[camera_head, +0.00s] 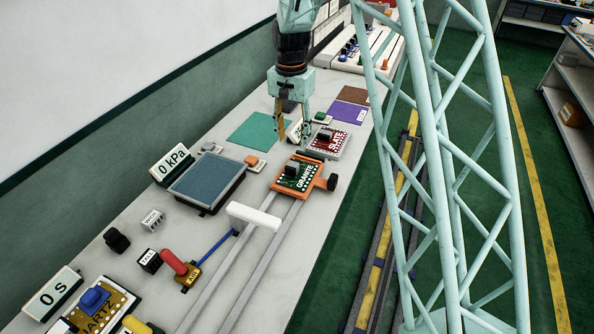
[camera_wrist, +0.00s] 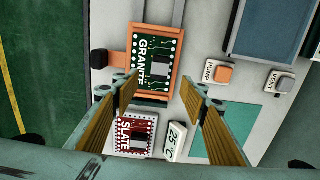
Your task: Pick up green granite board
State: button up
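The green granite board (camera_head: 299,181) has white lettering and a grey block on it. It sits in an orange carrier (camera_head: 312,192) at the end of two rails. The wrist view shows the green board (camera_wrist: 151,75) upper centre, framed by the orange carrier (camera_wrist: 135,87). My gripper (camera_head: 292,138) is open above the table, just behind the board in the head view. In the wrist view my gripper (camera_wrist: 158,90) has its two fingers spread, with nothing between them. It appears above the board and apart from it.
A red slate board (camera_head: 331,145) lies close behind the carrier. A 25 °C sign (camera_wrist: 175,141) stands beside it. A black knob (camera_head: 332,182) sticks out from the carrier's right side. A white bar (camera_head: 254,216) crosses the rails in front. A pump button (camera_wrist: 219,73) and blue-grey panel (camera_head: 208,181) are nearby.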

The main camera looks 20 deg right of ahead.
aim_at(293, 164)
jog(key=shift+f, duration=0.1)
dwell(0.3)
jog(key=shift+f+b, duration=0.4)
jog(key=shift+f, duration=3.85)
jog(key=shift+f, duration=0.1)
jog(key=shift+w+f+b, duration=0.1)
jog(key=shift+f+b, duration=0.2)
jog(key=shift+f, duration=2.2)
jog(key=shift+c, duration=0.5)
jog(key=c, duration=1.1)
jog(key=shift+o, duration=0.2)
jog(key=shift+r, duration=0.1)
